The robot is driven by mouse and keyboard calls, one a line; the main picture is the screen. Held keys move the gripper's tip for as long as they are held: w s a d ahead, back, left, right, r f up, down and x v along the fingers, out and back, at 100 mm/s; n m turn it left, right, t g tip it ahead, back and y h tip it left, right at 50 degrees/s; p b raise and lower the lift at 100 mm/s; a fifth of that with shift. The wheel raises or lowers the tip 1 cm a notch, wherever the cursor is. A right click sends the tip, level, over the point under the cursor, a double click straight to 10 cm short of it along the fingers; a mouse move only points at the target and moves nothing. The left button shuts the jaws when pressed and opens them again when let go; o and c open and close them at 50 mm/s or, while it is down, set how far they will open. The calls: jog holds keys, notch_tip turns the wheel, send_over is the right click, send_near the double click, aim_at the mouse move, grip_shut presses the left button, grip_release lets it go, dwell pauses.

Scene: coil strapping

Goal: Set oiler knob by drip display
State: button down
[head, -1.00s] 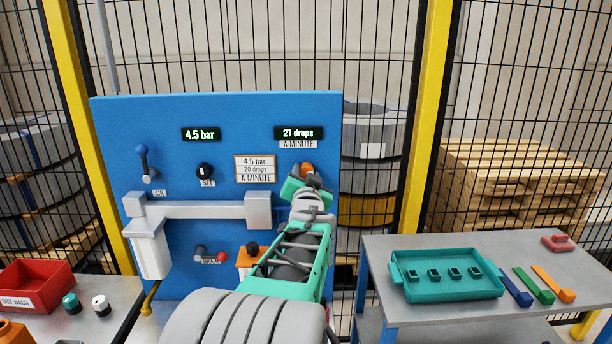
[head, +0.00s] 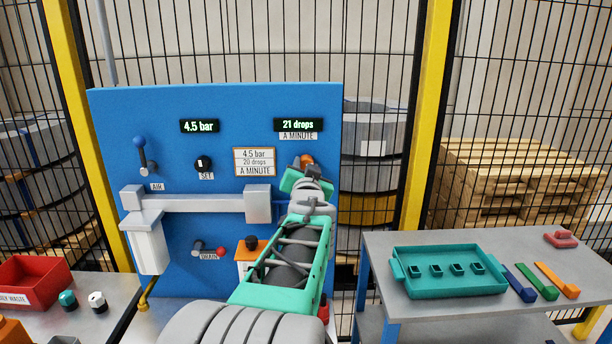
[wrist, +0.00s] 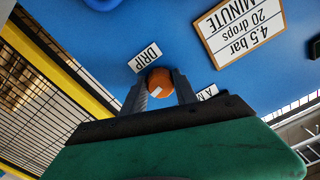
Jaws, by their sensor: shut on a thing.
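The orange oiler knob (wrist: 160,82) is on the blue panel beside the DRIP label (wrist: 145,56) in the wrist view. It also shows partly behind my gripper in the head view (head: 306,159). My gripper (wrist: 159,88) is shut on the knob, one dark finger on each side. A pale mark shows on the knob's face. The drip display (head: 298,125) above it reads 21 drops a minute. The sign (head: 254,162) on the panel states 4.5 bar and 20 drops a minute. The pressure display (head: 199,126) reads 4.5 bar.
The SET knob (head: 203,163), the blue-tipped air lever (head: 140,143) and the red-tipped drain lever (head: 221,252) are also on the panel. A bench with a teal tray (head: 400,279) stands at right. A red bin (head: 31,284) stands at left.

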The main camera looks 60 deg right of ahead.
jog(key=c, duration=1)
grip_release()
jog(key=shift+o, duration=0.2)
jog(key=b+v, duration=0.2)
jog(key=v, duration=0.5)
jog(key=shift+a+b, duration=0.35)
jog(key=shift+a, duration=0.05)
jog(key=shift+s, duration=0.1)
